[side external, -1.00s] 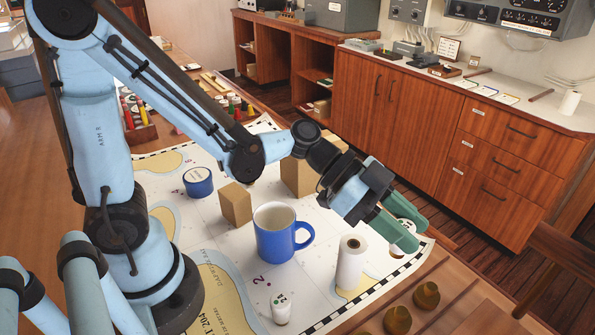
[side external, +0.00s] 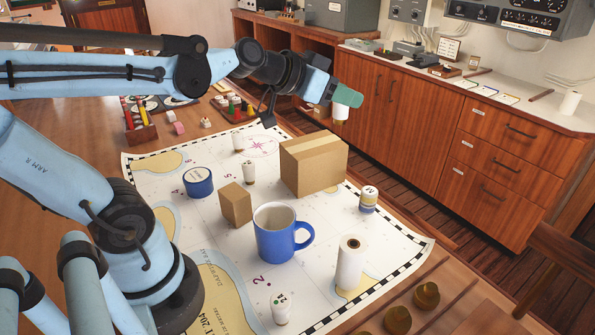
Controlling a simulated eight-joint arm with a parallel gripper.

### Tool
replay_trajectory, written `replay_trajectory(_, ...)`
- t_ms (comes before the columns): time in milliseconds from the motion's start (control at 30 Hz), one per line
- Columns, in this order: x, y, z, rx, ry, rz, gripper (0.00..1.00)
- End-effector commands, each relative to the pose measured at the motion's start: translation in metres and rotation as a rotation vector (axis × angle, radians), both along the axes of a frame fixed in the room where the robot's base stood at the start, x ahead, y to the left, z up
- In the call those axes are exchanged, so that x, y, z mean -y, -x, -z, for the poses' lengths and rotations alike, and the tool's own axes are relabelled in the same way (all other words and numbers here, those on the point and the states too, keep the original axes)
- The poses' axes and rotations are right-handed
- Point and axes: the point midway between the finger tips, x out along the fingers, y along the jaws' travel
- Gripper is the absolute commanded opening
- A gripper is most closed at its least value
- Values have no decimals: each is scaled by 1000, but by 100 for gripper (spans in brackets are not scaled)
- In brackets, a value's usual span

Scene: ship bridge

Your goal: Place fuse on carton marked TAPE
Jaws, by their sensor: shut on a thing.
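My gripper (side external: 346,97), with green fingers, is shut on a fuse (side external: 340,114), a small white cylinder with a brass-coloured end. It holds the fuse in the air, above and to the right of the large carton in the picture. The large tan carton (side external: 312,166) stands on the chart. A smaller tan carton (side external: 235,206) stands to its left, behind the mug. I cannot read a TAPE marking on either carton. Most of the held fuse's upper part is hidden by the fingers.
The chart (side external: 225,255) also bears a blue mug (side external: 275,240), a white roll (side external: 350,265), a blue round tin (side external: 198,182), a white-and-blue jar (side external: 369,200) and several small white cylinders, one at the front (side external: 280,310). Brass knobs (side external: 426,295) stand at the front right.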

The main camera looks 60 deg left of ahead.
Motion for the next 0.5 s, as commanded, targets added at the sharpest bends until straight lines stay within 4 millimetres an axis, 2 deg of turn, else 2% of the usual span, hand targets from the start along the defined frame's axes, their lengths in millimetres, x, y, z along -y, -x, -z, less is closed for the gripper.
replay_trajectory(500,-80,-18,46,-1,1,-12,7)
